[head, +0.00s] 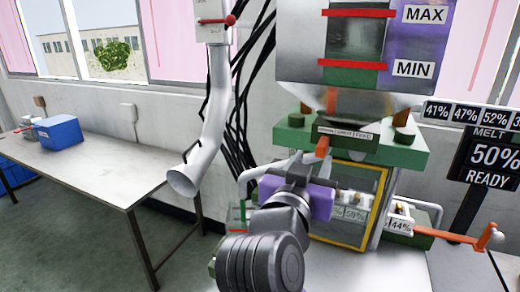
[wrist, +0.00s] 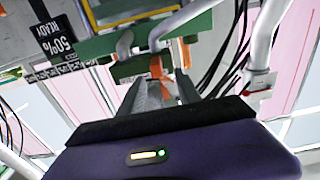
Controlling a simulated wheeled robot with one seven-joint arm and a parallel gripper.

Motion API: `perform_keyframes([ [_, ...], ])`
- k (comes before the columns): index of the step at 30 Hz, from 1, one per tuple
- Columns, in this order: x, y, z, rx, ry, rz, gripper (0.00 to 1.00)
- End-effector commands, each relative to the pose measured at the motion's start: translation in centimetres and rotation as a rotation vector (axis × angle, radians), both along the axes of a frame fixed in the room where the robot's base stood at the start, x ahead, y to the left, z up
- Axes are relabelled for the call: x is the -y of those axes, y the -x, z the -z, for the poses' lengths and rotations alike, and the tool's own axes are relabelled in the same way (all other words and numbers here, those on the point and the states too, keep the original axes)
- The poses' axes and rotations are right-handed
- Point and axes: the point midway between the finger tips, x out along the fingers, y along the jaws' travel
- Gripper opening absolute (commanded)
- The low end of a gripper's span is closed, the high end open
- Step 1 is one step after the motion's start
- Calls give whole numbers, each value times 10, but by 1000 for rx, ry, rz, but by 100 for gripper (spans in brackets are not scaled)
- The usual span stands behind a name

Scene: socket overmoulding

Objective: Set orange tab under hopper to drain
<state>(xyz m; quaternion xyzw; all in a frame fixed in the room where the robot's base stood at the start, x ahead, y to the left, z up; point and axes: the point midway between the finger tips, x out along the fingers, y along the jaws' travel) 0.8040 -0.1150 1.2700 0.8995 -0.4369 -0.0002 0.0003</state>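The hopper (head: 345,85) with MAX and MIN marks stands at top centre-right in the head view. Under it, a green block (head: 400,153) carries a small dark label plate (head: 346,134). The orange tab (head: 322,146) sticks out below that plate, left of centre. In the wrist view the tab (wrist: 157,68) shows between and just past my fingertips. My gripper (head: 308,160) is just below the tab, reaching up to it. Its fingers (wrist: 162,90) stand apart in the wrist view, with a gap around the tab. I cannot tell whether either finger touches it.
A yellow-framed window (head: 378,205) and percent-labelled blocks (head: 352,213) are behind my gripper. An orange handle (head: 486,237) juts out at right beside a READY display (head: 490,155). A grey pipe (head: 205,150) hangs at left. A table (head: 115,185) holds a blue box (head: 58,132).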

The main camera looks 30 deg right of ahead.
Motion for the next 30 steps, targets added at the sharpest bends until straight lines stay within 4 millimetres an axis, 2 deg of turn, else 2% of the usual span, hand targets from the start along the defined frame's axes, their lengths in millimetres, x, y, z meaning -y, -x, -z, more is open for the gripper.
perform_keyframes([
  [5,0,0,0,-4,4,0,40],
  [8,-4,-5,-9,2,44,-26,40],
  [13,-29,-26,-36,54,151,-168,40],
  [16,-50,-35,-36,69,222,-278,40],
  [20,-77,-38,-17,72,298,-421,40],
  [23,-95,-34,4,72,339,-519,40],
  [26,-113,-23,32,68,366,-619,40],
  [30,-133,4,74,69,375,-751,40],
])
